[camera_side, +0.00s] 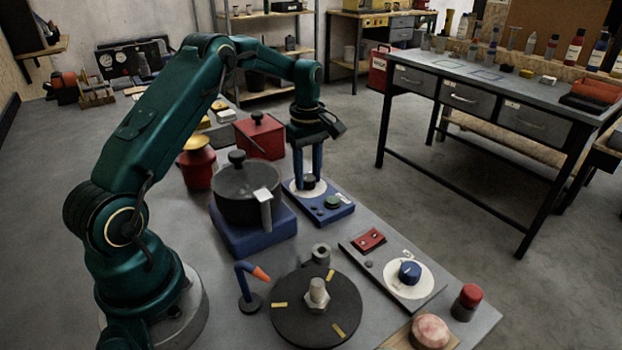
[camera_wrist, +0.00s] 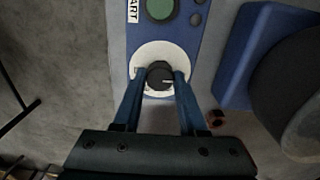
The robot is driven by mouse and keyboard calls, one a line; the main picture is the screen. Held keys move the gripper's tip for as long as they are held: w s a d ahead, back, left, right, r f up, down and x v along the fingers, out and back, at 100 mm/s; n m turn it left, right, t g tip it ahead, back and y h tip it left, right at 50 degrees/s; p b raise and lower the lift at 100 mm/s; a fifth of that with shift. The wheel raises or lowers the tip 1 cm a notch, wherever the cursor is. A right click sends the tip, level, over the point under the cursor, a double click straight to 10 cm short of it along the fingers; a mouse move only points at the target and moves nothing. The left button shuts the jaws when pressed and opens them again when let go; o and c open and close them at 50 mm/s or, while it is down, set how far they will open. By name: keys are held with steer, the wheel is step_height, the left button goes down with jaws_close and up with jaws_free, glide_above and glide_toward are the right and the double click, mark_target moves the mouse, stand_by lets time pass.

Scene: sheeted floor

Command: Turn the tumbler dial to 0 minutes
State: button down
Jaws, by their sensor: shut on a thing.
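The black dial knob (camera_side: 309,181) sits on a white disc (camera_side: 296,190) at the far end of a blue panel (camera_side: 331,214). In the wrist view the knob (camera_wrist: 160,77) shows a pale pointer line directed to the right; the disc's minute marks are too small to read. My gripper (camera_side: 309,172) points straight down with its two blue fingers on either side of the knob, shut on it. In the wrist view the fingers (camera_wrist: 159,82) cover parts of the disc (camera_wrist: 146,53). A green button (camera_side: 333,202) is on the same panel.
A grey pot (camera_side: 240,191) on a blue block (camera_side: 262,237) stands close left of the panel. A red box (camera_side: 261,137) is behind. A grey panel with a blue knob (camera_side: 409,272) and a dark turntable (camera_side: 290,318) are nearer the front.

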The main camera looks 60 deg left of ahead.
mark_target(309, 178)
steer(key=shift+c, duration=2.2)
jaws_free()
steer(key=shift+r, duration=2.6)
steer(key=shift+d, duration=0.1)
steer(key=s+d+r+m+t, duration=0.2)
steer(key=s+d+r+m, duration=0.1)
steer(key=d+r, duration=0.3)
steer(key=s+d+r+m+t, duration=0.25)
steer(key=d+r, duration=0.25)
steer(key=r, duration=0.3)
steer(key=s+d+f+m, duration=0.2)
steer(key=s+f+m, duration=0.1)
steer(key=s+m, duration=0.3)
steer(key=s+d+f+m+t, duration=0.1)
steer(key=s+d+f+m, duration=0.2)
steer(key=s+m, duration=0.3)
steer(key=shift+s+d+m, duration=0.15)
steer(key=shift+s+m, duration=0.2)
steer(key=shift+s, duration=0.75)
